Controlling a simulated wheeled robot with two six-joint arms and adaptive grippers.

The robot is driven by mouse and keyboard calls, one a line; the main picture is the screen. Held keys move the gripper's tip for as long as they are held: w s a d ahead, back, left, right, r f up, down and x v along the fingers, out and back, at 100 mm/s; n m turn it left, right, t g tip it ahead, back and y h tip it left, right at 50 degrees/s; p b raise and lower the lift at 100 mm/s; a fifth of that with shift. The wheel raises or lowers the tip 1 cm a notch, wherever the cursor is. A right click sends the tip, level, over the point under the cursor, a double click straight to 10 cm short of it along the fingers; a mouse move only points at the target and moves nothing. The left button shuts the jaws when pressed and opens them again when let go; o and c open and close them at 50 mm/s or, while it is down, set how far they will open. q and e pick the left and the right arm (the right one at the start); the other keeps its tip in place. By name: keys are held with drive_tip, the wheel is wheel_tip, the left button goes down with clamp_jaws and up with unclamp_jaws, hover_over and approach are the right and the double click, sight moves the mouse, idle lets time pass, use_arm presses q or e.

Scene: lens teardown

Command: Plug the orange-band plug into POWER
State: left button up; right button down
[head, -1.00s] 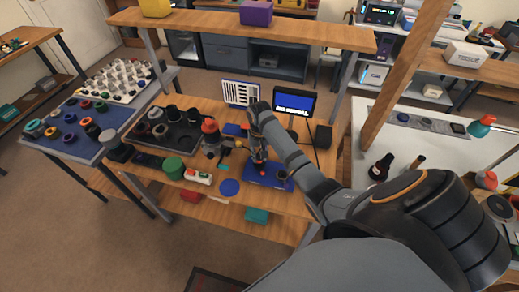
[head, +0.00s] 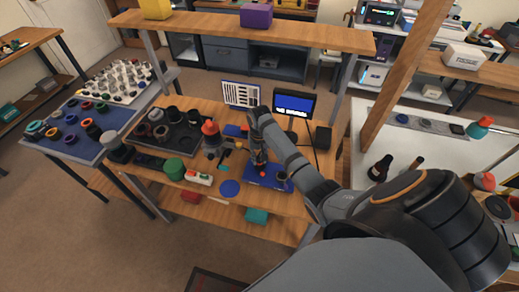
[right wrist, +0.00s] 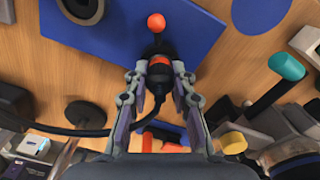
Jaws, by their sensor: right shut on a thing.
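The plug (right wrist: 159,68) is dark with an orange-red band and sits between the fingers of my right gripper (right wrist: 159,72) in the right wrist view. The gripper is shut on it, over a blue mat (right wrist: 110,35). A black cable (right wrist: 70,131) runs from the plug off to the left. In the head view my right gripper (head: 260,164) is low over the blue mat (head: 270,181); the plug is too small to make out there. I cannot make out a POWER label or its socket. My left gripper is not in view.
A red ball-like tip (right wrist: 156,22) stands on the mat just beyond the plug. A black ring (right wrist: 80,8) lies at the mat's left. The head view shows a blue-screen display (head: 293,104), a black box (head: 323,137) and a dark parts tray (head: 155,150) on the bench.

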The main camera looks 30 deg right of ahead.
drive_tip(key=shift+s+a+f, duration=0.1)
drive_tip(key=shift+s+f, duration=0.15)
drive_tip(key=shift+f, duration=0.1)
idle(0.3)
drive_tip(key=c, duration=1.5)
unclamp_jaws()
drive_tip(key=o, duration=0.5)
drive_tip(key=shift+w, duration=0.2)
drive_tip(key=shift+c, duration=0.2)
wheel_tip(320, 180, up, 12)
